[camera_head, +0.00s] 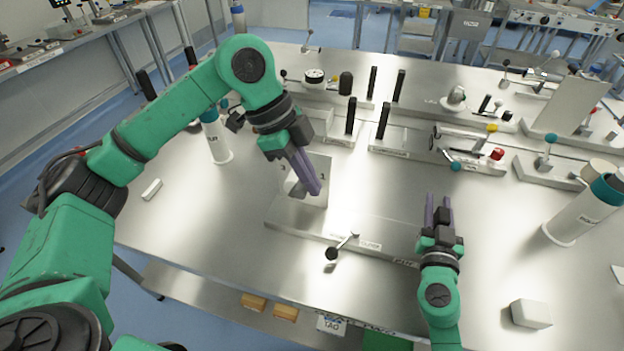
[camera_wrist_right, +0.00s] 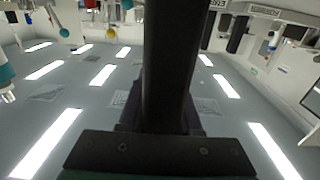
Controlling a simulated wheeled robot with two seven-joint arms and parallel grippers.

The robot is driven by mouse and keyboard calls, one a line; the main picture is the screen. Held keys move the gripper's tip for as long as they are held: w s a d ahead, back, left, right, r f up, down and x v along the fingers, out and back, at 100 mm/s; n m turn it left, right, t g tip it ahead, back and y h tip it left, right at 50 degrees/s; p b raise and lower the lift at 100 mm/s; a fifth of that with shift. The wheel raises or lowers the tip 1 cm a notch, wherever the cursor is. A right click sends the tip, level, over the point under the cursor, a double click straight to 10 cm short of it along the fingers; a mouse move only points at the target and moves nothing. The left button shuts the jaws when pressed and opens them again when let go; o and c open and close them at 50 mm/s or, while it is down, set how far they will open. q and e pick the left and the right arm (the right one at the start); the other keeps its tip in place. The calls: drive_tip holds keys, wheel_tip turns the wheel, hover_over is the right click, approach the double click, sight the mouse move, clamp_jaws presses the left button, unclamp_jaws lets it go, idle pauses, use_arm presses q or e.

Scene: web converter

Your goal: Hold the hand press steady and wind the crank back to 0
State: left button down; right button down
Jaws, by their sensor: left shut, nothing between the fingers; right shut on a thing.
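The hand press, as I take it, is a low metal base (camera_head: 290,226) near the table's front, with a pale upright plate (camera_head: 318,168) at its left end. The plate carries numbers; I can read 1 and 3. A small crank (camera_head: 346,240) with a black knob sticks out at the base's front. My left gripper (camera_head: 316,189) is shut and empty, its purple fingers in front of the plate and partly hiding it. My right gripper (camera_head: 438,200) is shut on a black upright handle (camera_wrist_right: 172,65) at the base's right end. The handle fills the middle of the right wrist view.
Behind are several similar fixtures with black handles (camera_head: 384,118). A white bottle (camera_head: 216,140) stands left, a larger one (camera_head: 575,222) right. A white block (camera_head: 530,313) lies at the front right.

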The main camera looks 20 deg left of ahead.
drive_tip(key=shift+s+f, duration=0.1)
drive_tip(key=shift+f, duration=0.4)
use_arm(q)
drive_tip(key=a+h, duration=0.2)
drive_tip(key=a+r+h, duration=0.1)
drive_tip(key=a, duration=0.2)
drive_tip(key=shift+h, duration=0.4)
drive_tip(key=d, duration=0.1)
drive_tip(key=d+r, duration=0.1)
drive_tip(key=d, duration=0.2)
drive_tip(key=shift+s+r, duration=0.15)
drive_tip(key=shift+s, duration=0.1)
drive_tip(key=v, duration=1)
drive_tip(key=shift+a+f, duration=0.25)
drive_tip(key=shift+a, duration=0.15)
use_arm(e)
drive_tip(key=shift+r, duration=0.1)
use_arm(q)
drive_tip(key=shift+w, duration=0.2)
use_arm(e)
drive_tip(key=shift+r, duration=0.25)
